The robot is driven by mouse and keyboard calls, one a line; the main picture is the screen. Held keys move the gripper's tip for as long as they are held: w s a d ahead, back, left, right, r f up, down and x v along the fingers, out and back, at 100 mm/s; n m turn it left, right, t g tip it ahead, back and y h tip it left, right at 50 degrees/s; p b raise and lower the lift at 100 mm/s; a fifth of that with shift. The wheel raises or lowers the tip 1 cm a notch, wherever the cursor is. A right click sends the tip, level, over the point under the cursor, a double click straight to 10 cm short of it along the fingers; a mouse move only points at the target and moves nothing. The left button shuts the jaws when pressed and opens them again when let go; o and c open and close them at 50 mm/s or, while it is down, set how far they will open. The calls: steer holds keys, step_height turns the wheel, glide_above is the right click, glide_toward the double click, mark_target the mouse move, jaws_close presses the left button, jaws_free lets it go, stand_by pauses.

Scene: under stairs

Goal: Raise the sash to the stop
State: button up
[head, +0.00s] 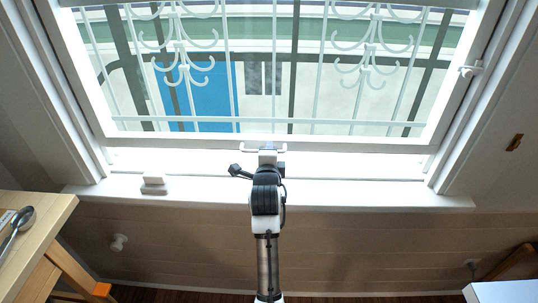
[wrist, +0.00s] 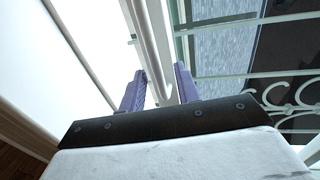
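The white-framed window sash (head: 200,141) fills the upper middle of the head view, with its bottom rail just above the white sill (head: 360,190). A white lift handle (head: 249,149) sits on the middle of that rail. My gripper (head: 267,150) is at this handle, reaching up from below. In the wrist view, my gripper (wrist: 160,72) has its two purple fingers on either side of a long white bar (wrist: 149,35), which looks like the handle.
A white fitting (head: 470,70) is on the right jamb. A wooden table (head: 45,208) with a spoon (head: 17,228) is at left, a white surface (head: 505,291) at lower right. Scrolled bars (head: 278,122) stand outside.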

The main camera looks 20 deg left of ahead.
steer(key=b+v, duration=0.2)
steer(key=v, duration=1.2)
steer(key=shift+w+r, duration=0.1)
